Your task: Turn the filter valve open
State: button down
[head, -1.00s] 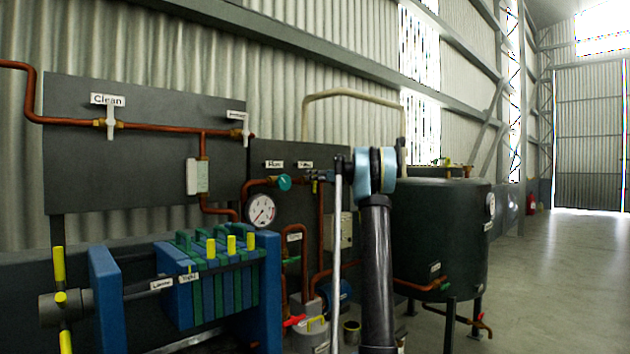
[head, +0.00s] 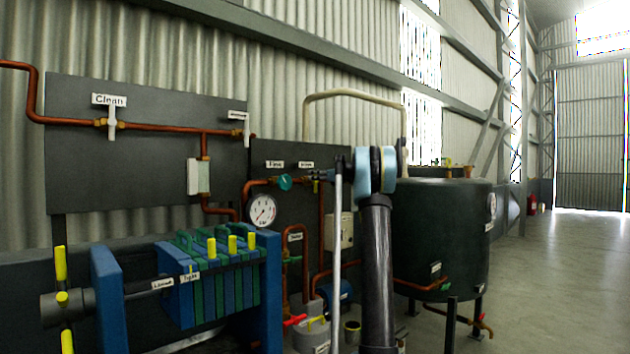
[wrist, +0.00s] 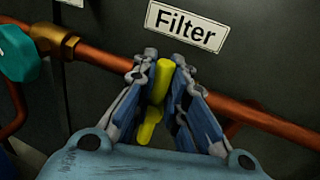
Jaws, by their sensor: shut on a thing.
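The filter valve has a yellow handle (wrist: 160,80), which stands nearly upright in the wrist view across a copper pipe (wrist: 245,113). A white label reading "Filter" (wrist: 187,27) is above it. My gripper (wrist: 162,72) is shut on the yellow handle, with one finger on each side. The handle's top end and a lower yellow part show between the fingers; the valve body is mostly hidden. In the head view, my arm hides most of this spot, and the label (head: 306,165) shows just left of it.
A teal round valve knob (wrist: 17,52) is on the same pipe at left; it also shows in the head view (head: 285,182). A pressure gauge (head: 262,211) and the blue-green filter press (head: 210,280) are to the left. A dark tank (head: 440,235) stands right. Open floor (head: 570,280) lies at far right.

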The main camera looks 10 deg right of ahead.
aim_at(311, 182)
jog(key=shift+f+n, duration=0.1)
jog(key=shift+n, duration=0.2)
jog(key=n, duration=0.1)
jog(key=n+h, duration=0.1)
jog(key=a+n, duration=0.1)
jog(key=n, duration=0.1)
jog(key=shift+s+f, duration=0.2)
jog(key=shift+s, duration=0.2)
jog(key=shift+s+a+f+n+t+h, duration=0.2)
jog(key=shift+f+n+h, duration=0.35)
jog(key=shift+n, duration=1.1)
jog(key=shift+s+a+f+n+t+h, duration=0.25)
jog(key=shift+n+h, duration=0.55)
jog(key=shift+n, duration=0.9)
jog(key=shift+a+f+n+t+h, duration=0.1)
jog(key=shift+f+n+h, duration=0.5)
jog(key=shift+n, duration=1.05)
jog(key=c, duration=1.6)
grip_release()
jog(key=shift+w, duration=0.1)
jog(key=shift+r, duration=0.1)
